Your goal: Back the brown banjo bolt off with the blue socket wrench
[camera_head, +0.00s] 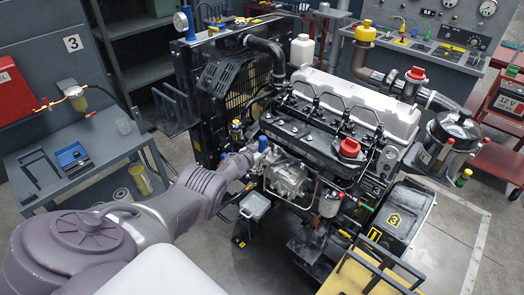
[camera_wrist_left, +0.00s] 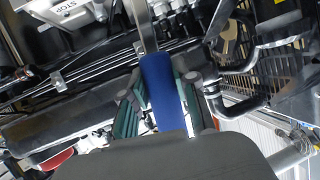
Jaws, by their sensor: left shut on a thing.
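The blue socket wrench (camera_wrist_left: 162,88) is in my left gripper (camera_wrist_left: 161,100). Its fingers close around the blue handle from both sides, and the metal shank runs up out of the top of the wrist view. In the head view a bit of the blue handle (camera_head: 262,144) shows at the end of my left arm, beside the near left side of the diesel engine (camera_head: 290,178). I cannot make out the brown banjo bolt in either view, nor whether the wrench's socket touches anything. My right gripper is not in view.
The radiator and fan guard (camera_head: 236,95) stand close behind my left gripper. A grey bench (camera_head: 95,140) stands at left.

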